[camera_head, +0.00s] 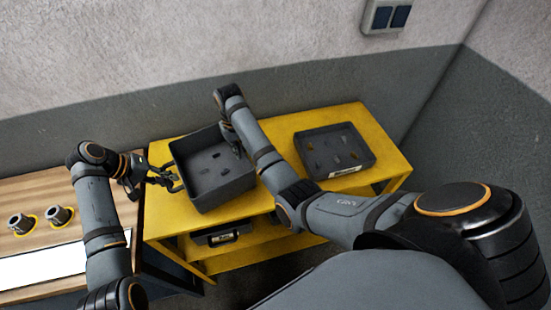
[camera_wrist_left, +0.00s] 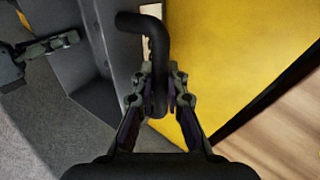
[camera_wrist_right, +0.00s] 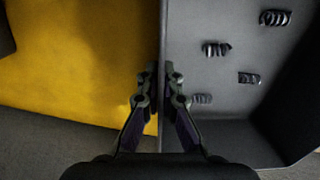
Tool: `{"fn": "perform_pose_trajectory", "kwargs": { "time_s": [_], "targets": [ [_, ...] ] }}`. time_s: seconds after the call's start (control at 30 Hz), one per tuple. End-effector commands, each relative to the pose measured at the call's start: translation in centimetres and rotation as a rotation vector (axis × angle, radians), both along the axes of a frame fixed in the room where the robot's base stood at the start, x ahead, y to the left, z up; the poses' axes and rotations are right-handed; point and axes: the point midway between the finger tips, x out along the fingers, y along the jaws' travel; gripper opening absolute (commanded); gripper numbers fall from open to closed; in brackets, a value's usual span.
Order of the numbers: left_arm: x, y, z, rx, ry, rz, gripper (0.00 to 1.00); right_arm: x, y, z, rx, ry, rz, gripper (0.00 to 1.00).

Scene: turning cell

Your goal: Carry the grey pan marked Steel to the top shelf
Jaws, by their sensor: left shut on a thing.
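A deep grey pan (camera_head: 212,178) with several dark metal curls inside is at the left end of the yellow unit's top shelf (camera_head: 270,131). I cannot tell if it rests there or hangs just above. No Steel mark is readable on it. My left gripper (camera_head: 172,180) is shut on the pan's dark bent handle (camera_wrist_left: 150,35). My right gripper (camera_wrist_right: 161,85) has its fingers on both sides of the pan's opposite wall, close against it. In the head view my right arm partly hides that side.
A shallow dark tray (camera_head: 335,150) with several pieces and a white label stands right of the pan. A dark labelled container (camera_head: 222,235) is on the level below. A wooden bench (camera_head: 32,195) with two metal parts adjoins at left. A wall is behind.

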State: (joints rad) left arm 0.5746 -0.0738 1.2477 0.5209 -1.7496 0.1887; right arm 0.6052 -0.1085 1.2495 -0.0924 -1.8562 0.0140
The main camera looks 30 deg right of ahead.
Motion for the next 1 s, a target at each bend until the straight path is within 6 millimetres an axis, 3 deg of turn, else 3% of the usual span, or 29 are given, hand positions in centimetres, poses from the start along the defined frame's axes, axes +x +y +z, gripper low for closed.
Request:
{"fn": "perform_pose_trajectory", "kwargs": {
  "time_s": [0.1,0.13,0.3,0.67,1.0],
  "targets": [
    [0.1,0.2,-1.7,0.005,-0.002,0.002,0.00,0.0,-0.3,-1.7,-0.008,0.000,-0.003,0.00],
    [0.1,0.2,-1.3,0.006,-0.002,0.002,0.15,0.0,-0.3,-1.3,-0.008,0.000,-0.003,0.06],
    [0.0,0.2,-1.1,0.004,0.000,0.001,0.35,0.0,-0.2,-1.1,-0.005,0.001,-0.002,0.28],
    [0.0,0.4,-0.6,0.002,-0.001,0.001,0.35,0.0,-0.1,-1.0,-0.001,0.000,-0.001,0.28],
    [0.0,4.6,5.7,0.005,-0.004,0.003,0.35,0.0,0.0,-1.0,-0.001,0.000,0.000,0.28]
  ]
}}
